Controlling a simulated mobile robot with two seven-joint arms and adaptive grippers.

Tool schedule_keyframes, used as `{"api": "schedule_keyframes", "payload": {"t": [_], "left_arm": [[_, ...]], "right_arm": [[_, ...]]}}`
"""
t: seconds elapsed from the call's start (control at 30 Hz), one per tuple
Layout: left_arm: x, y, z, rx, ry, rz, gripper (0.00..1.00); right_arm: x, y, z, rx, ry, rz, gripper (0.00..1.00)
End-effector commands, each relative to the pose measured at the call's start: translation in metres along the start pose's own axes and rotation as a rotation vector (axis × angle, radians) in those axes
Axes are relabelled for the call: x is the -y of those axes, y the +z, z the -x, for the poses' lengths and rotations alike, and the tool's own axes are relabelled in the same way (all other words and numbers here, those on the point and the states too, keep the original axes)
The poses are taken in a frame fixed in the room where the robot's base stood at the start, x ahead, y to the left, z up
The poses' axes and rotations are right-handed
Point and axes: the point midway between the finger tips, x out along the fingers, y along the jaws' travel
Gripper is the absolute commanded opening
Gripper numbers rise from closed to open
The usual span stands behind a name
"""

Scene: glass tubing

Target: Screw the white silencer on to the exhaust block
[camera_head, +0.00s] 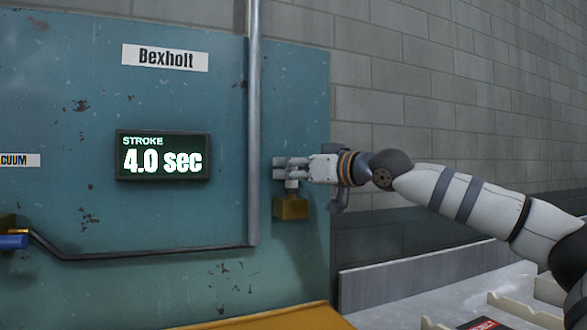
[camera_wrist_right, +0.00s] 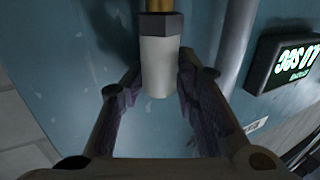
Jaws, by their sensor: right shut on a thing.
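The white silencer (camera_wrist_right: 160,65) is a short pale cylinder with a dark hexagonal collar. In the wrist view it sits between the fingers of my right gripper (camera_wrist_right: 161,82), which is shut on it. Its collar end meets a brass-coloured part of the exhaust block (camera_wrist_right: 161,5). In the head view my right gripper (camera_head: 290,168) is just above the brass exhaust block (camera_head: 291,207), with a bit of the silencer (camera_head: 292,184) showing between them. How far the thread is engaged cannot be told. My left gripper is not in view.
The blue machine panel (camera_head: 200,80) carries a display (camera_head: 163,155) reading STROKE 4.0 sec. A grey vertical pipe (camera_head: 254,120) runs left of the block. A dark tube (camera_head: 140,252) runs low to a blue and brass fitting (camera_head: 14,241). A tray (camera_head: 515,308) lies at lower right.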

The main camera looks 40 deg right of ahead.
Motion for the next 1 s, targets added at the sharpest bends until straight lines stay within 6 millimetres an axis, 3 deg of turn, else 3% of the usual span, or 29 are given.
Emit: {"api": "schedule_keyframes", "payload": {"t": [0.03,0.1,0.37,0.57,0.8,1.0], "left_arm": [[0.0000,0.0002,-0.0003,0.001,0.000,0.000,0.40],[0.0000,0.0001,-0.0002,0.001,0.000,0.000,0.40],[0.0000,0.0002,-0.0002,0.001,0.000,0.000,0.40],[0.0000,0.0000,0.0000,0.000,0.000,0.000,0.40],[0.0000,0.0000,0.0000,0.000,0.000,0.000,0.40],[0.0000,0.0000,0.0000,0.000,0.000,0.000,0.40]], "right_arm": [[-0.0002,0.0010,-0.0004,0.002,0.001,0.000,0.10],[-0.0002,0.0009,-0.0003,0.002,0.001,0.000,0.00],[0.0013,0.0031,-0.0007,0.014,0.033,0.005,0.00],[0.0022,0.0038,-0.0013,0.015,0.203,0.010,0.00],[0.0023,0.0011,-0.0015,0.004,0.555,0.013,0.00],[-0.0001,0.0013,0.0000,0.001,0.604,0.004,0.00]]}}
